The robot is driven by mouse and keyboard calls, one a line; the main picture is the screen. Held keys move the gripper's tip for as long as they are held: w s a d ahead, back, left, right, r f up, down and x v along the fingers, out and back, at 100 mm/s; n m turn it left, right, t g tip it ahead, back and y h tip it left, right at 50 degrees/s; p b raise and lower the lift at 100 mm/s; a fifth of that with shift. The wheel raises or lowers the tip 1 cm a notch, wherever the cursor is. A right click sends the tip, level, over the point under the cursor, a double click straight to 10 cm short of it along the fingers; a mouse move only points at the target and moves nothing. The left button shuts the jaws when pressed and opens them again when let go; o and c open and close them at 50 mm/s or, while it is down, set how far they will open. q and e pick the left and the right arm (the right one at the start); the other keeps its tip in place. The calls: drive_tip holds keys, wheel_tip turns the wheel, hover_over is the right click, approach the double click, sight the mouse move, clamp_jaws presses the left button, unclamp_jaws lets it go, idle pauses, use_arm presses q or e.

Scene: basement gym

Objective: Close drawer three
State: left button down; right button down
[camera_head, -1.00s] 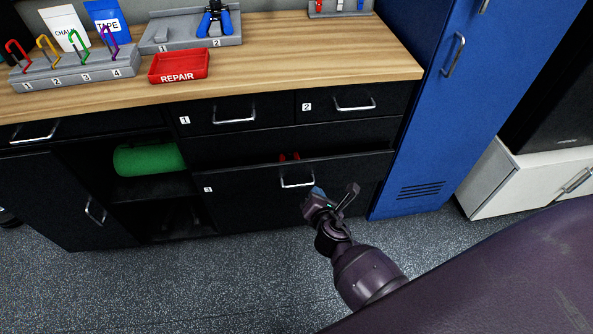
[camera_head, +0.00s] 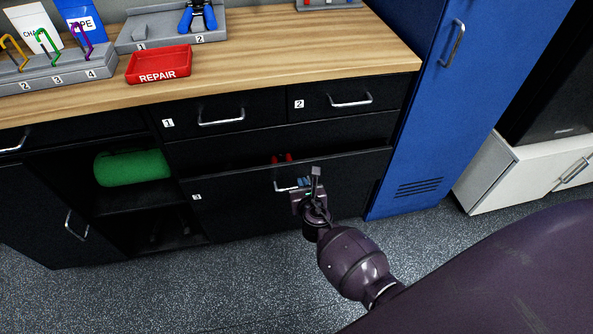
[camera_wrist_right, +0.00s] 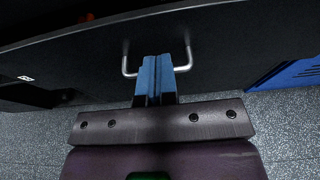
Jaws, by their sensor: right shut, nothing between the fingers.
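Drawer three (camera_head: 235,195) is the wide black lower drawer marked 3. It stands partly open, its top edge forward of the cabinet, with something red showing inside. Its silver handle (camera_head: 283,187) is partly hidden by my right gripper (camera_head: 309,183). In the right wrist view, the gripper's blue fingertips (camera_wrist_right: 155,75) are shut together with nothing between them. They point at the drawer front (camera_wrist_right: 220,50), between the two ends of the handle (camera_wrist_right: 127,66). I cannot tell whether they touch the handle or the front. My left gripper is not in view.
Drawers one (camera_head: 225,112) and two (camera_head: 350,100) above are shut. A green roll (camera_head: 132,168) lies in the open shelf at left. A blue locker (camera_head: 425,130) stands close at right. A red REPAIR tray (camera_head: 159,65) sits on the wooden top. Floor in front is clear.

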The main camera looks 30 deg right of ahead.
sight(296, 166)
drive_tip(key=x, duration=0.3)
drive_tip(key=r+b+x, duration=0.1)
drive_tip(key=x, duration=0.1)
drive_tip(key=shift+w+d+f, duration=0.1)
drive_tip(key=shift+w, duration=0.15)
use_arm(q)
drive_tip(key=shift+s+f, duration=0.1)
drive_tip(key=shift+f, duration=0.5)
use_arm(e)
drive_tip(key=shift+w+d, duration=0.1)
drive_tip(key=shift+w, duration=0.2)
